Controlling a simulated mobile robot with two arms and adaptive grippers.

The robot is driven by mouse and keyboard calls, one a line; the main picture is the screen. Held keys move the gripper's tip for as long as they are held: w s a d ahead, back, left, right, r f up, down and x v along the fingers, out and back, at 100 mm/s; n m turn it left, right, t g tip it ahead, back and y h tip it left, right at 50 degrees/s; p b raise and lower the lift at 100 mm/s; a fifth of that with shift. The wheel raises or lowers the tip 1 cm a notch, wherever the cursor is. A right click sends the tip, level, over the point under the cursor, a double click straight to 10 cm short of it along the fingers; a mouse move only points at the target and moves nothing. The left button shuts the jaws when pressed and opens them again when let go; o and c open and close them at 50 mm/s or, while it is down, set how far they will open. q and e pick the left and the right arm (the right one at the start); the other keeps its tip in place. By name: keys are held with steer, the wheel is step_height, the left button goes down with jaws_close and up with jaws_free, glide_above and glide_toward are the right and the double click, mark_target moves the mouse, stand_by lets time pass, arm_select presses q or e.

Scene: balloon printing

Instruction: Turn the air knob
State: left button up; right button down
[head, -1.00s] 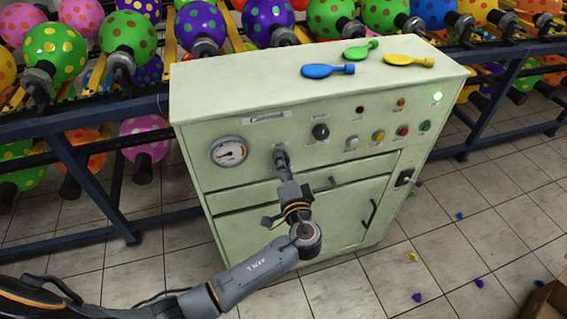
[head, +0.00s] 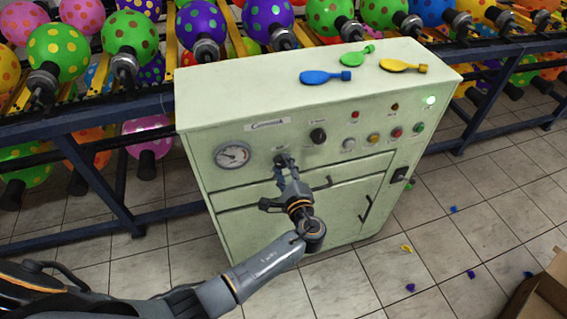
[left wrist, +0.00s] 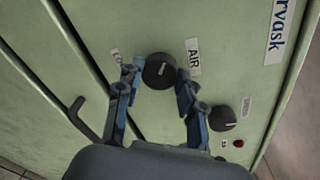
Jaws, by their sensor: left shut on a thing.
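The air knob (left wrist: 159,72) is a round black dial with a white mark, on the pale green cabinet (head: 300,105) front. The "AIR" label (left wrist: 194,57) is beside it in the left wrist view. My left gripper (left wrist: 158,80) has one finger on each side of the knob and is shut on it. In the head view my left gripper (head: 283,162) reaches the panel right of the pressure gauge (head: 232,156) and hides most of the knob. My right gripper is not in view.
A second black knob (head: 318,136) is up and right of the gripper. Blue (head: 325,77), green (head: 358,55) and yellow (head: 403,66) balloons lie on top. A balloon rack stands behind.

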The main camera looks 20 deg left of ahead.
arm_select(q)
steer(key=m+p, duration=0.1)
steer(key=m, duration=0.2)
steer(key=shift+d+r+y+p, duration=0.1)
steer(key=shift+y+p, duration=0.2)
steer(key=shift+m, duration=0.6)
steer(key=o, duration=1.2)
steer(key=v, duration=1.2)
steer(key=shift+w, duration=0.1)
